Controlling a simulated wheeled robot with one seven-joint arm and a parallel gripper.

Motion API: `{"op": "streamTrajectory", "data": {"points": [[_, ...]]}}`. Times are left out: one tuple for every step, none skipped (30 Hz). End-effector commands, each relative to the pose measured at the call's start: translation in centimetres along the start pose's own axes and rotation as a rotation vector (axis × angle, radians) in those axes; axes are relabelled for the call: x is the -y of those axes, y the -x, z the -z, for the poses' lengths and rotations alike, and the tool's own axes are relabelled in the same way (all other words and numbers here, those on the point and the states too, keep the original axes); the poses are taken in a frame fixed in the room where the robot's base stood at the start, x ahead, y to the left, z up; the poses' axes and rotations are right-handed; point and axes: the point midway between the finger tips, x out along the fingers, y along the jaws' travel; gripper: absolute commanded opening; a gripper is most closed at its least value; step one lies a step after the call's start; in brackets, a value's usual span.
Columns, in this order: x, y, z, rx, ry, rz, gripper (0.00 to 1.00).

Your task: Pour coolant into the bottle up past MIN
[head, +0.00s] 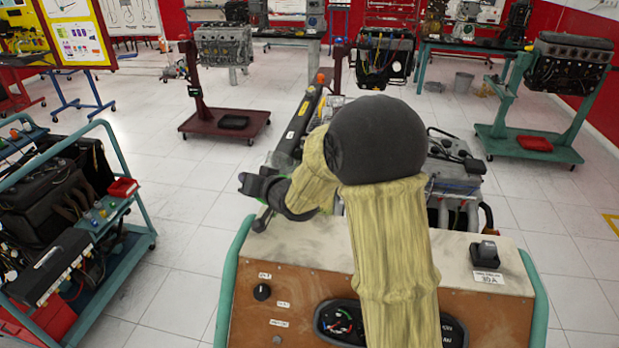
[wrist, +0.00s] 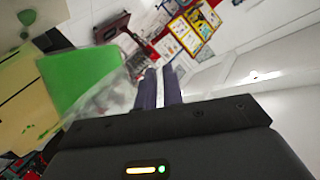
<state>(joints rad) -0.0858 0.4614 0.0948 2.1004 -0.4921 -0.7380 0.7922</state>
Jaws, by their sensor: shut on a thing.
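My gripper (head: 243,184) is at the end of my yellow-sleeved arm, left of the sleeve and above the trainer in front of me. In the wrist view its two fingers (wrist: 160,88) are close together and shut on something. A bright green mass (wrist: 78,76) with a clear, blurred part beside it lies left of the fingers. It looks like green coolant in a clear container, but its outline and the grip on it cannot be made out. In the head view it is mostly hidden by my gripper and arm. I cannot pick out the bottle or its MIN mark.
The trainer's control box (head: 283,248) stands close in front, with a black switch (head: 484,254) on its right. Another engine trainer (head: 58,220) stands at the left. Engine stands line the back. White floor (head: 185,205) is clear between the two near trainers.

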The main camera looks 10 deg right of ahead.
Motion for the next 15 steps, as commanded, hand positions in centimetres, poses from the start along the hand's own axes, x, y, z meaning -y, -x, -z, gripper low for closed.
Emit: {"op": "streamTrajectory", "data": {"points": [[0.1, 0.0, 0.1, -0.002, 0.001, 0.002, 0.00], [0.1, 0.0, 0.1, -0.002, 0.001, 0.002, 0.00], [0.1, 0.0, 0.1, -0.002, 0.001, 0.002, 0.00], [0.1, 0.0, 0.1, -0.002, 0.001, 0.002, 0.00], [0.1, 0.0, 0.1, -0.002, 0.002, 0.002, 0.00], [0.1, 0.0, 0.1, -0.002, 0.003, 0.002, 0.00], [0.0, 0.0, 0.0, -0.002, 0.004, 0.001, 0.00], [0.0, -0.1, -0.1, -0.003, 0.006, 0.001, 0.00], [0.0, -0.1, -0.2, -0.003, 0.009, 0.000, 0.00], [0.0, -0.1, -0.3, -0.003, 0.013, 0.000, 0.00], [0.0, -0.2, -0.5, -0.003, 0.017, -0.001, 0.00], [-0.1, -0.3, -0.7, -0.003, 0.023, -0.001, 0.00], [-0.1, -0.3, -0.9, -0.003, 0.028, -0.002, 0.00], [-0.1, -0.4, -1.1, -0.003, 0.033, -0.003, 0.00], [-0.1, -0.5, -1.4, -0.004, 0.042, -0.005, 0.00]]}}
